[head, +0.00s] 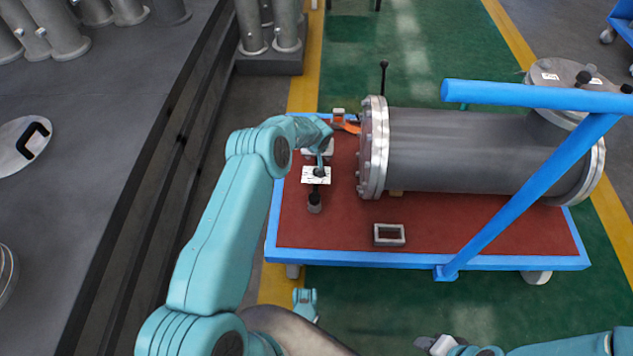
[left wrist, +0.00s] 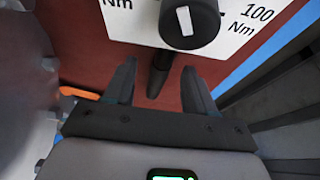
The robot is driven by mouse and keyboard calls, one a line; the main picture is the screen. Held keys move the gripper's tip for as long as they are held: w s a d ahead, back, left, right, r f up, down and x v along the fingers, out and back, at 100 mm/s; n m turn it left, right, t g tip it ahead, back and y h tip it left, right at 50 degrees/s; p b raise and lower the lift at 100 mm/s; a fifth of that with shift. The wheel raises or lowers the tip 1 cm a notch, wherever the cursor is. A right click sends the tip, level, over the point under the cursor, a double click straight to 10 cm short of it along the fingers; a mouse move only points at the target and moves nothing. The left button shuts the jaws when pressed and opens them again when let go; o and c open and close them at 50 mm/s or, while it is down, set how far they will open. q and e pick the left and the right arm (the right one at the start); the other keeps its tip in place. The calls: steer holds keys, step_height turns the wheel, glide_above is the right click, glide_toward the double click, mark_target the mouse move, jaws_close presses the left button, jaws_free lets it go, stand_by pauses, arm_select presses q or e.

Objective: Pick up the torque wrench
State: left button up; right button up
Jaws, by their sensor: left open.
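My left gripper (left wrist: 159,66) is open in the left wrist view. In the head view it (head: 322,160) is over the cart's left end, near a white card. A dark, tapered shaft (left wrist: 158,76) shows between the fingers, not clamped; it may be part of the torque wrench, but I cannot tell. Beyond the fingertips is the white card (left wrist: 235,22), marked "100 Nm", with a black knob (left wrist: 189,22) bearing a white mark. The card (head: 312,176) and a black, stubby thing (head: 314,201) show in the head view. My right gripper (head: 437,345) seems to be at the bottom edge, its jaws unclear.
The red-topped, blue-edged cart (head: 330,232) carries a grey flanged shell (head: 450,150) right of the gripper. A blue rail (head: 545,190) crosses the cart's right side. A small metal frame (head: 389,235) lies at the front. An orange thing (head: 350,128) is beside the flange.

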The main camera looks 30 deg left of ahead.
arm_select(q)
steer(key=shift+w+a+f, duration=0.1)
steer(key=shift+w+f, duration=0.05)
steer(key=shift+f, duration=0.3)
arm_select(e)
steer(key=shift+w+f, duration=0.25)
steer(key=shift+f, duration=0.05)
arm_select(q)
steer(key=shift+c, duration=0.3)
jaws_close()
steer(key=shift+r, duration=0.15)
step_height(320, 180, up, 20)
steer(key=p, duration=0.6)
steer(key=shift+p, duration=0.35)
arm_select(e)
step_height(320, 180, up, 6)
steer(key=s+a, duration=0.1)
steer(key=s, duration=0.1)
steer(key=shift+r+g, duration=0.15)
steer(key=shift+g, duration=0.15)
steer(key=shift+s, duration=0.1)
